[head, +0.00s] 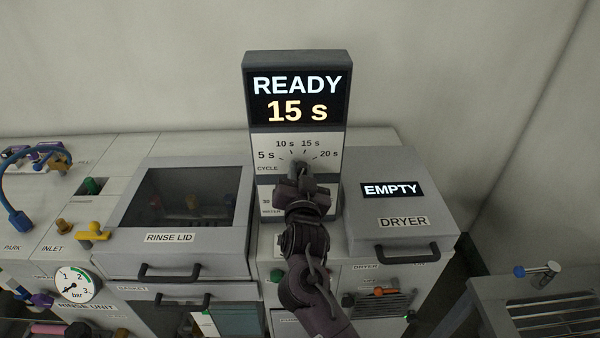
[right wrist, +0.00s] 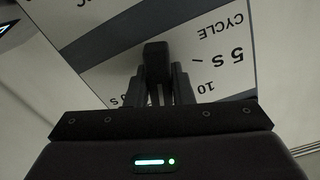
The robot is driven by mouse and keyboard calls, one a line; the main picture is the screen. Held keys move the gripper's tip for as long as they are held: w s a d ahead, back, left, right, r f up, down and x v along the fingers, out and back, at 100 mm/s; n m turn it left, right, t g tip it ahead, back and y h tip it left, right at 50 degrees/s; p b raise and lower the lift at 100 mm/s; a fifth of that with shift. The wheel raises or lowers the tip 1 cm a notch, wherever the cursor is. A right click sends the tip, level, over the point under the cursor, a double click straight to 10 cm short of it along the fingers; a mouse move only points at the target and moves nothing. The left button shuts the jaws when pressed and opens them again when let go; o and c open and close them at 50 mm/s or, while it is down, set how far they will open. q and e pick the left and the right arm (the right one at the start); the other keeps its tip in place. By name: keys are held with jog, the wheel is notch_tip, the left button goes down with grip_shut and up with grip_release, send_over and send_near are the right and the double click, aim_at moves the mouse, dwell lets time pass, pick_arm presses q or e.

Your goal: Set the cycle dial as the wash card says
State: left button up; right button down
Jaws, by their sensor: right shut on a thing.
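The control unit (head: 248,100) stands upright at the back middle, and its screen reads READY and 15 s. Below the screen is a white CYCLE scale (head: 262,143) marked 5 s, 10 s, 15 s and 20 s. My right gripper (head: 300,172) is in front of this scale and hides most of the dial. In the right wrist view the dark dial knob (right wrist: 156,62) sits between the gripper's fingers, which are shut on it. Its pointer direction is hidden. I cannot make out a wash card. My left gripper is not in view.
The rinse lid (head: 232,175) is closed left of the control unit. The dryer (head: 405,205), marked EMPTY, is closed at its right. A pressure gauge (head: 77,284) and a yellow valve (head: 92,232) are at left. A wire rack (head: 550,310) stands at lower right.

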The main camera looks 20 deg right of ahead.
jog(key=c, duration=1.3)
grip_release()
jog(key=shift+s+a+f, duration=0.15)
jog(key=shift+s, duration=0.3)
jog(key=b+v, duration=0.2)
jog(key=v, duration=0.5)
